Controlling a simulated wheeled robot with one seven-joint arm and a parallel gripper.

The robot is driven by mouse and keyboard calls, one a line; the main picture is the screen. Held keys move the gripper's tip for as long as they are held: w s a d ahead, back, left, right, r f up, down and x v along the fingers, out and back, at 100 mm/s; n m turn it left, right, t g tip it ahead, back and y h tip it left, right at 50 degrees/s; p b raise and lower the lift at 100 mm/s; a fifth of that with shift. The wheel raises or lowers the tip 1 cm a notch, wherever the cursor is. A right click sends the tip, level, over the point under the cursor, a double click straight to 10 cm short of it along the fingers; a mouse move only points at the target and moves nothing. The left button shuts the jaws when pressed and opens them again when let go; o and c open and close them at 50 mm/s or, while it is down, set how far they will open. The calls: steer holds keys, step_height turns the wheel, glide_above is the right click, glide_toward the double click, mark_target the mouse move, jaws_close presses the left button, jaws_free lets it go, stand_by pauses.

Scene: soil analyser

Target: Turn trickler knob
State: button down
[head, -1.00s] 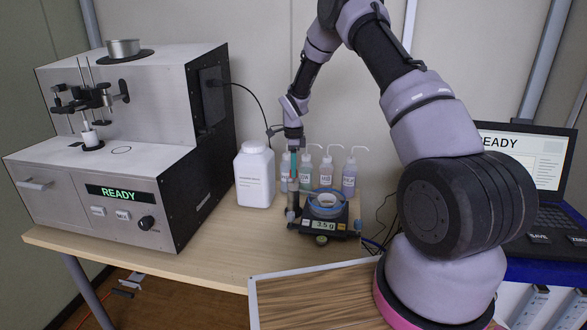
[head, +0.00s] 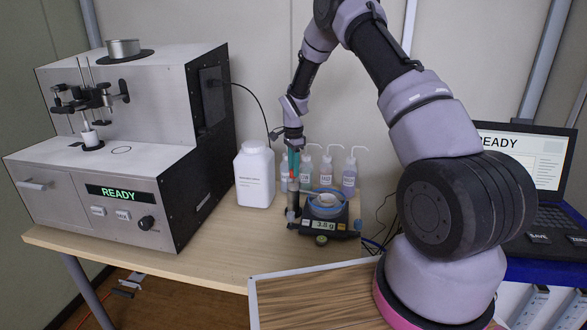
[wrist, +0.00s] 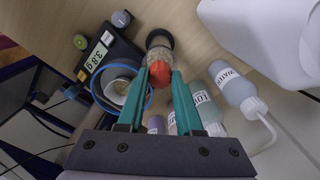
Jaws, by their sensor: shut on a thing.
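The trickler (wrist: 159,52) stands beside the scale, with a dark end, a translucent body of brownish grains and an orange-red knob (wrist: 160,74). My gripper (wrist: 161,80) has its two teal fingers shut on this knob from either side. In the head view my gripper (head: 294,164) points down over the trickler (head: 293,206), and its fingers partly hide the knob. The scale (head: 338,230) shows 3.8 g. On it sits a small cup (wrist: 119,87) inside a blue ring (wrist: 98,98).
Several wash bottles (head: 326,172) stand close behind the gripper. A white jar (head: 254,178) stands to the left. The analyser (head: 120,170), reading READY, fills the left of the table. A laptop (head: 530,165) is at the right. The table front left of the scale is clear.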

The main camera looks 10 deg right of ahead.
steer(key=n, duration=0.4)
steer(key=shift+n, duration=0.3)
steer(key=n, duration=0.3)
steer(key=shift+n, duration=0.4)
steer(key=n, duration=0.4)
steer(key=shift+n, duration=1.8)
steer(key=c, duration=0.6)
jaws_free()
steer(key=shift+o, duration=0.2)
